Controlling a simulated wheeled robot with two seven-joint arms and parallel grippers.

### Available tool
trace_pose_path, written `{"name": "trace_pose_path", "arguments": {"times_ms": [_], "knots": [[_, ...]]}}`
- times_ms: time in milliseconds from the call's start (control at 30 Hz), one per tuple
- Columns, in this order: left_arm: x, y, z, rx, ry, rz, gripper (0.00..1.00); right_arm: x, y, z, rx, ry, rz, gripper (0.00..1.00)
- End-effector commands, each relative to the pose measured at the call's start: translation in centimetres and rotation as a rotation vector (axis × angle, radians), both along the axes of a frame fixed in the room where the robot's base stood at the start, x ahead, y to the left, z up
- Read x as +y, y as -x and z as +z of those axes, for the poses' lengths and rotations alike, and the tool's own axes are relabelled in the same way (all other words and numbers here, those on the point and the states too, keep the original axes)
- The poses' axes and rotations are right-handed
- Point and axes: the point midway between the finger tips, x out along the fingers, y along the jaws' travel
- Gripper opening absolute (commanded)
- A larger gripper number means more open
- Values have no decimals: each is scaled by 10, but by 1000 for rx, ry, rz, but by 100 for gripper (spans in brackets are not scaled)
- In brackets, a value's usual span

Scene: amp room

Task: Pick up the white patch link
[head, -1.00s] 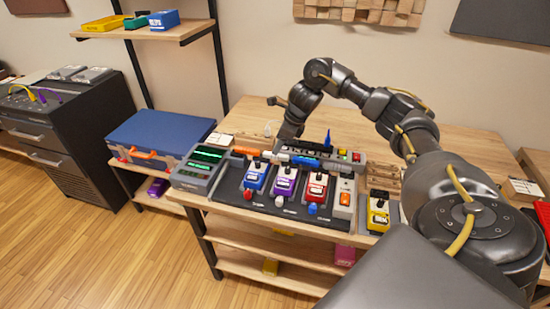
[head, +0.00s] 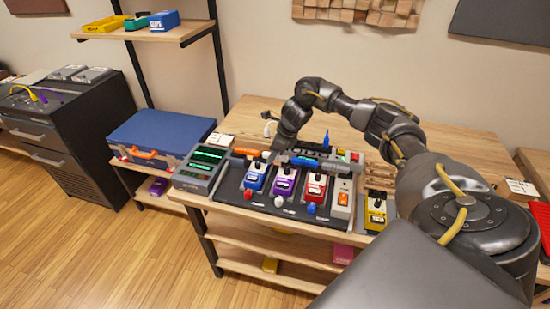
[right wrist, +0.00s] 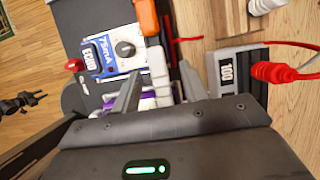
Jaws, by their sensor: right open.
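A white piece (right wrist: 158,72), which looks like the white patch link, lies between the blue ECHO pedal and the purple pedal in the right wrist view. In the head view my gripper covers that spot. My right gripper (head: 277,152) is low over the pedals, coming from behind them. In the right wrist view the right gripper (right wrist: 160,69) is open, with one finger on each side of the white piece. I cannot tell whether the fingers touch it. My left gripper does not show in the head view.
A blue pedal (head: 256,176), a purple pedal (head: 284,182) and a red pedal (head: 315,187) stand close together on the board. An orange link (head: 246,152) and a blue link (head: 306,162) lie beside my gripper. A yellow pedal (head: 376,212) stands right.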

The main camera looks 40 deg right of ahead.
Motion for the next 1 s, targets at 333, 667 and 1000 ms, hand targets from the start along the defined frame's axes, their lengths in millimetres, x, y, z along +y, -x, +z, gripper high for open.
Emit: {"name": "trace_pose_path", "arguments": {"times_ms": [333,667,1000], "knots": [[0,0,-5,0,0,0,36,0,0,-4,0,0,0,44],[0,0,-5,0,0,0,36,0,0,-4,0,0,0,40],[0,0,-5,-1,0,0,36,0,0,-4,0,0,-1,0]]}}
